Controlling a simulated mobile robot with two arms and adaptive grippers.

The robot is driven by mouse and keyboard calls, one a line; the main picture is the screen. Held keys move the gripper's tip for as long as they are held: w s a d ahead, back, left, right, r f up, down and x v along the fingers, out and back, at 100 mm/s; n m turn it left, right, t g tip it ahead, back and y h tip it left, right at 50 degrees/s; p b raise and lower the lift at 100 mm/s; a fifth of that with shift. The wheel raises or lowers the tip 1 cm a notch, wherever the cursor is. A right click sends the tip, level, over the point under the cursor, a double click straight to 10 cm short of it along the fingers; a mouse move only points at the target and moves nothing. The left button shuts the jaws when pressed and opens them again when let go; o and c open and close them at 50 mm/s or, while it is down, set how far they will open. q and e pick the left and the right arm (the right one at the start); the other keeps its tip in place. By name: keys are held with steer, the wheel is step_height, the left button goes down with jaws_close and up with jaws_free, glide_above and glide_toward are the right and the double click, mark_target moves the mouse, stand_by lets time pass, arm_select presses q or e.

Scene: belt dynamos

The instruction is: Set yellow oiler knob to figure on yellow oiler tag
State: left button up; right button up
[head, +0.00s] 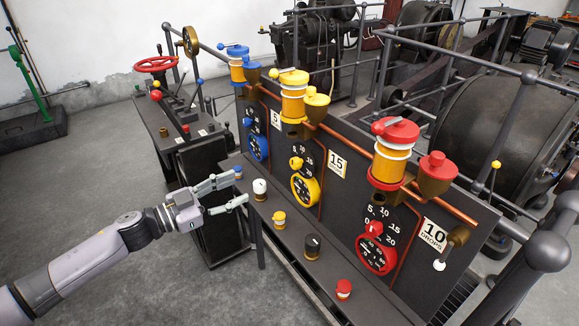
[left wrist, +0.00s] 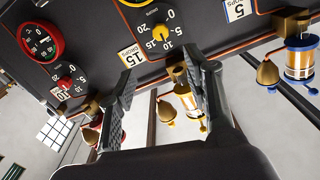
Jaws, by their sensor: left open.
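The yellow oiler knob (head: 296,162) sits on a small black dial marked 0 to 20, in the middle of the dark panel. It also shows in the left wrist view (left wrist: 160,34), where the picture is upside down; I cannot tell exactly which figure it points to. The yellow oiler tag (head: 337,163) beside the dial reads 15 DROPS, and shows in the left wrist view (left wrist: 131,58). The yellow oiler (head: 293,95) stands above. My left gripper (head: 241,187) is open and empty, left of the knob and apart from it. My right gripper is not in view.
The blue oiler (head: 237,65) has a 5 tag (head: 276,119); the red oiler (head: 391,155) has a 10 tag (head: 434,237). Below the panel, a ledge carries several knobs, including a white one (head: 260,188) close to my gripper.

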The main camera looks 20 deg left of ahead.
mark_target(292, 165)
arm_select(q)
steer(key=p+x, duration=0.2)
steer(key=x, duration=1.4)
steer(key=shift+w+p, duration=0.1)
steer(key=shift+p, duration=0.2)
steer(key=shift+c, duration=0.6)
steer(key=c, duration=0.4)
jaws_close()
